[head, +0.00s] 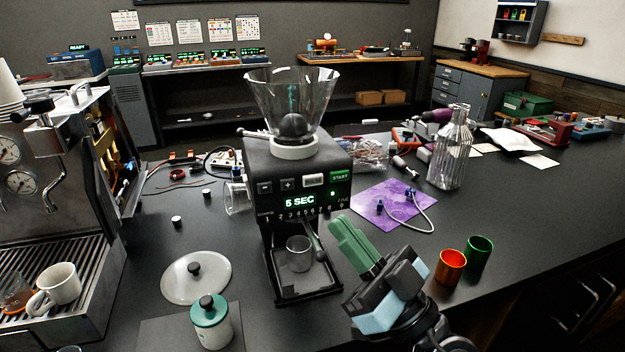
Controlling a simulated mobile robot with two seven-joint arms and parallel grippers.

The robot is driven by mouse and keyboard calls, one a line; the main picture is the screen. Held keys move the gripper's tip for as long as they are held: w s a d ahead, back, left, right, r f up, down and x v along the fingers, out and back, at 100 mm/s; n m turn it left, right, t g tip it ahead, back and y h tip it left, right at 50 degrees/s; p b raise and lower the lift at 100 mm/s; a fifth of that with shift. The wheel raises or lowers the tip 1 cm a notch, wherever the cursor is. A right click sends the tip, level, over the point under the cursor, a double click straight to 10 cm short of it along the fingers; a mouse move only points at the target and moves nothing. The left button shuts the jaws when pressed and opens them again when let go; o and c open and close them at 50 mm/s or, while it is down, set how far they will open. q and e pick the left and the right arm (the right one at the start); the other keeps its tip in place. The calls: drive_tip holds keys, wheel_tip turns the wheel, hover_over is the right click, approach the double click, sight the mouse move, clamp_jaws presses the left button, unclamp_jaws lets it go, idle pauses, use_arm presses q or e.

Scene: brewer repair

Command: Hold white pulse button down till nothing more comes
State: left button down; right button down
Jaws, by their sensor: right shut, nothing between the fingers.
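A dark grinder (258,165) with a clear hopper (290,100) stands in the middle of the counter. Its front panel has a white button (313,180), between the plus key and the green START button (340,177). The display (299,202) reads "5 SEC" in green. A small clear cup (299,254) stands in the bay below the panel; I cannot tell what is in it. My right gripper (338,224), with green fingers, is shut and empty. In the picture it is below and right of the white button, apart from it. My left gripper is not in view.
An espresso machine (60,120) with a white mug (60,282) stands at left. Orange (450,267) and green (479,252) cups, a purple mat (395,208) and a glass bottle (450,150) are at right.

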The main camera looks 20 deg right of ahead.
drive_tip(key=shift+w, duration=0.1)
approach(313, 180)
drive_tip(key=a+r, duration=0.3)
drive_tip(key=r, duration=0.1)
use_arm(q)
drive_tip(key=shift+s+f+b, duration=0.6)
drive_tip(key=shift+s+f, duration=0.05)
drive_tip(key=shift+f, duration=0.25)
use_arm(e)
drive_tip(key=shift+w+a+r, duration=0.15)
drive_tip(key=shift+w, duration=0.45)
drive_tip(key=shift+w+a+r, duration=0.15)
drive_tip(key=shift+w, duration=0.45)
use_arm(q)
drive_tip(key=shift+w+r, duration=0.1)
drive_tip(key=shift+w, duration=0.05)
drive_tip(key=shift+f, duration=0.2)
use_arm(e)
drive_tip(key=shift+w, duration=0.15)
drive_tip(key=shift+w, duration=0.25)
use_arm(q)
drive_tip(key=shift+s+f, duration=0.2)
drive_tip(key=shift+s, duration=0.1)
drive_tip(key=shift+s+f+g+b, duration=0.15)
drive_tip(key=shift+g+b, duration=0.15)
drive_tip(key=shift+b, duration=0.05)
use_arm(e)
drive_tip(key=shift+w, duration=0.4)
idle(3.2)
